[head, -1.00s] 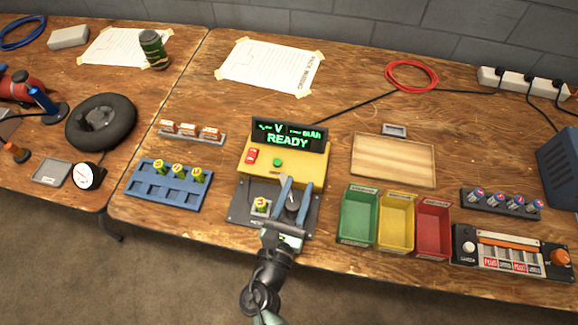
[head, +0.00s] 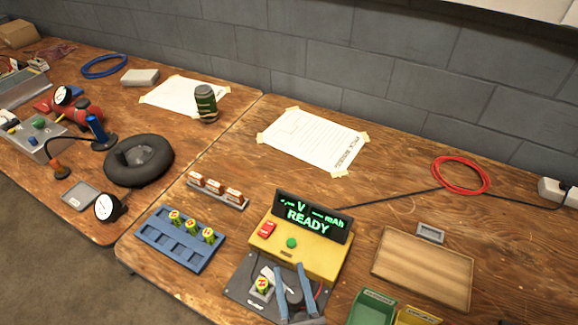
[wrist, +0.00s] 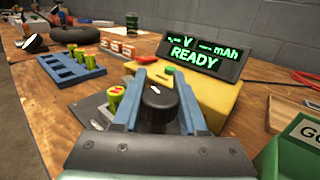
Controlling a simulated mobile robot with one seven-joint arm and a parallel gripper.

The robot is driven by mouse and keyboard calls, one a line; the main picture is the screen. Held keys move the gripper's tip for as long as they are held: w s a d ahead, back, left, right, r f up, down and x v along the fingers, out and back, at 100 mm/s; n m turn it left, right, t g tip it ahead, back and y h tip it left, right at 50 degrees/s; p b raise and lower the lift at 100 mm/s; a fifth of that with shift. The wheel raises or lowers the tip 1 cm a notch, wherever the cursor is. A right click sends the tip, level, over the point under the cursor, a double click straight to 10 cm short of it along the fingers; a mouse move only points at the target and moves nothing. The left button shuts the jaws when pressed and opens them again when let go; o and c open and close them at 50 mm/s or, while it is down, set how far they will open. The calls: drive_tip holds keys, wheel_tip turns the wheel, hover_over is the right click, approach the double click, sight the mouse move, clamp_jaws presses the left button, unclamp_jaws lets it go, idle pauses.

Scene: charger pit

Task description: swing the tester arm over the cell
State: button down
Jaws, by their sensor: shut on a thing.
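The yellow tester (head: 314,262) stands at the front of the bench, its screen (head: 312,217) reading READY with blank volt and mAh values. One yellow-green cell (head: 263,284) stands upright in a small holder on the tester's grey base plate (head: 240,281); it also shows in the wrist view (wrist: 114,99). My gripper (head: 293,278) is over the plate, right of the cell. In the wrist view its blue fingers (wrist: 160,82) are shut on a black knob (wrist: 158,104), apparently the tester arm's. The arm below the knob is mostly hidden.
A blue rack (head: 178,244) with several cells stands left of the tester, with a tray of boxed items (head: 217,194) behind it. A wooden board (head: 424,268) and coloured bins (head: 370,308) are to the right. A black cable (head: 390,198) runs behind the tester.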

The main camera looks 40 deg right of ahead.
drive_tip(key=shift+a+f+n+t+y+b, duration=0.1)
drive_tip(key=shift+n+t+y+b, duration=0.15)
drive_tip(key=shift+n+y+b, duration=0.35)
drive_tip(key=shift+a+f+n+t+y+b, duration=0.1)
drive_tip(key=shift+n+t+y+b, duration=0.25)
drive_tip(key=shift+y, duration=0.35)
drive_tip(key=shift+w+r, duration=0.1)
drive_tip(key=shift+c, duration=2.2)
unclamp_jaws()
drive_tip(key=shift+a, duration=0.1)
drive_tip(key=b+v, duration=0.1)
drive_tip(key=v, duration=1.2)
drive_tip(key=shift+r, duration=0.15)
